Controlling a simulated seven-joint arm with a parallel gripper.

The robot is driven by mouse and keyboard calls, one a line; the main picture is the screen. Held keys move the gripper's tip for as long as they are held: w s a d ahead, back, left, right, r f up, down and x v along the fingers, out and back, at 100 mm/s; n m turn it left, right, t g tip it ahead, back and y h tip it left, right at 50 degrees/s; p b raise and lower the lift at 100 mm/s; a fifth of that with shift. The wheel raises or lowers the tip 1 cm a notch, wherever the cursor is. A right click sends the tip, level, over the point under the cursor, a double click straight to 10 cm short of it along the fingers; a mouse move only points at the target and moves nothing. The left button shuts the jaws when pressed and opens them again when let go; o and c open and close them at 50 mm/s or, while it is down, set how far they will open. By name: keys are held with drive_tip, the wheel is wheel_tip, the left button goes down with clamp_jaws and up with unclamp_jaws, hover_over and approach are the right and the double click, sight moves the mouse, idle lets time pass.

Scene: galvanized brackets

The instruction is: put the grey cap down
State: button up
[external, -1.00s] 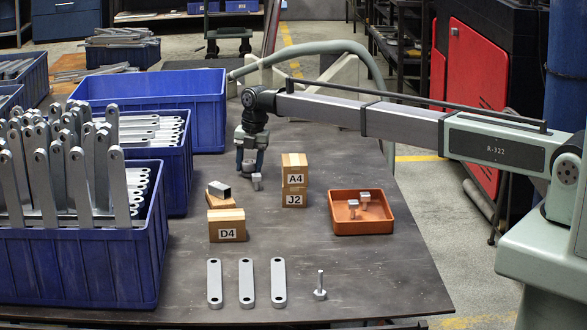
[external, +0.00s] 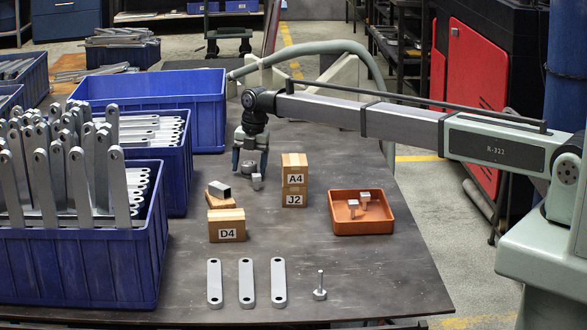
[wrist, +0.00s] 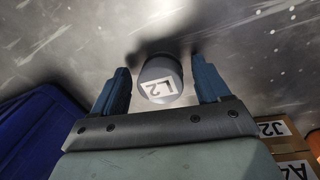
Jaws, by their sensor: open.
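The grey cap (wrist: 160,82) is a round grey piece with an "L2" label on the face toward the wrist camera. It sits between my two fingers, with a gap to each finger. In the external view a small grey piece (external: 257,182) shows at the fingertips, low over the dark table, and seems to be this cap. My gripper (external: 250,172) is open, pointing down, its blue fingers on either side; the fingers also show in the wrist view (wrist: 164,85). Whether the cap's underside touches the table is hidden.
Boxes A4 (external: 294,166) and J2 (external: 294,199) are stacked right of my gripper. Box D4 (external: 227,227) and a grey block (external: 220,189) on a wooden piece stand front left. An orange tray (external: 375,228) is right. Blue crates (external: 75,262) fill the left.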

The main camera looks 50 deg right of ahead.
sight(254, 163)
wheel_tip(254, 163, up, 12)
drive_tip(key=s, duration=0.1)
drive_tip(key=shift+d, duration=0.4)
drive_tip(key=shift+s, duration=0.1)
